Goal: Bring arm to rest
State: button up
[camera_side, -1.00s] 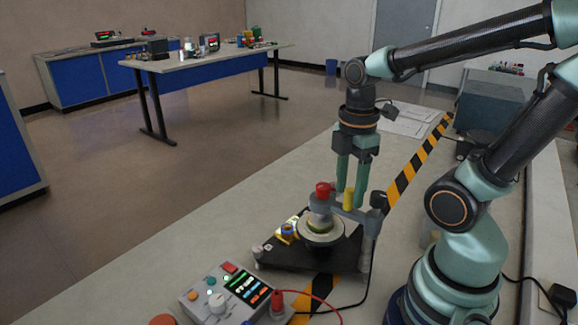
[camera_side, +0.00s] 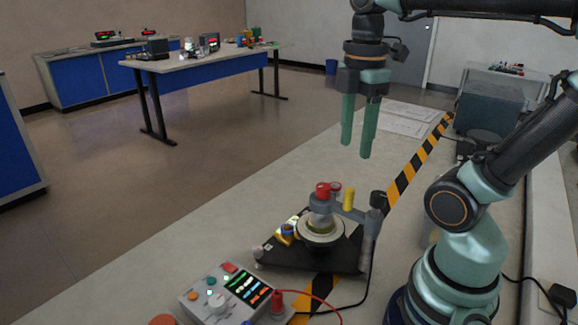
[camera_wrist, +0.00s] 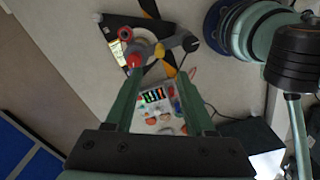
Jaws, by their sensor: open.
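My gripper (camera_side: 356,148) hangs with its two green fingers pointing down, well above the bench and clear of the apparatus below. The fingers are apart with nothing between them. In the wrist view my gripper (camera_wrist: 163,85) also shows both fingers spread, with the apparatus beyond them. My arm reaches in from the right, with its base at the lower right of the side view.
A black-based apparatus (camera_side: 290,254) with a red knob (camera_side: 323,190) and a yellow post (camera_side: 348,199) stands below my gripper. A control box (camera_side: 225,297) with lit displays sits in front, with cables nearby. Striped tape (camera_side: 418,160) and papers (camera_side: 400,117) lie behind. The bench's left side is clear.

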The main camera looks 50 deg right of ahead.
jog(key=w+a+f+m+t, duration=0.4)
jog(key=w+a+m+t, duration=0.1)
jog(key=m, duration=0.7)
jog(key=shift+w+f+m+t, duration=0.15)
jog(key=shift+w+m+t, duration=0.2)
jog(key=shift+w, duration=0.3)
jog(key=shift+o, duration=0.4)
